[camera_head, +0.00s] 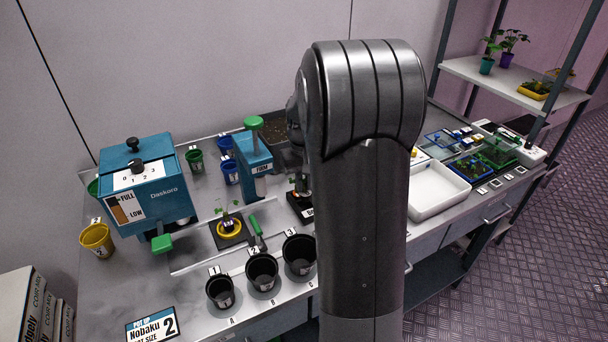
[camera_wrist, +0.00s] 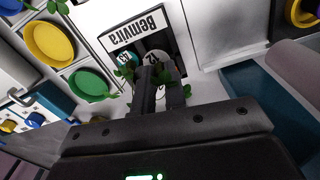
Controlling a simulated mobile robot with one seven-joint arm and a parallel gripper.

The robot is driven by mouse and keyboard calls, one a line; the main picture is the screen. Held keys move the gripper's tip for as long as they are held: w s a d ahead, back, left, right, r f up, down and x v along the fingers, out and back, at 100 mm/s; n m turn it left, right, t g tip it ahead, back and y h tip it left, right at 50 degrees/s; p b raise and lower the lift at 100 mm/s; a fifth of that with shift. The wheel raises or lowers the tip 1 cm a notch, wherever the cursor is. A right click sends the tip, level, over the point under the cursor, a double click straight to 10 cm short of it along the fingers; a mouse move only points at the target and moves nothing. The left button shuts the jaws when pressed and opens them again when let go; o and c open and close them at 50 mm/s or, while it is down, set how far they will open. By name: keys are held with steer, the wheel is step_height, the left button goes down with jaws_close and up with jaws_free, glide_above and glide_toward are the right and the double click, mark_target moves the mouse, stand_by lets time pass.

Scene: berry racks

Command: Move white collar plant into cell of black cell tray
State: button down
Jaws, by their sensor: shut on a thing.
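My gripper (camera_wrist: 161,82) is shut on a green-leaved plant (camera_wrist: 128,72); leaves show on both sides of the fingers in the wrist view. A white disc, apparently its collar (camera_wrist: 153,58), shows just beyond the fingertips, partly hidden by them. My fingers are mostly hidden there.
A yellow-collar plant (camera_head: 230,227) stands on a black square left of it. Black numbered pots (camera_head: 262,271) line the front. A teal dispenser (camera_head: 147,185) and teal press (camera_head: 254,160) stand behind. A white tray (camera_head: 437,192) and blue and green cell trays lie right.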

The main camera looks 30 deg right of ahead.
steer(key=shift+f, duration=1.75)
steer(key=c, duration=1.4)
jaws_free()
steer(key=shift+r, duration=4.5)
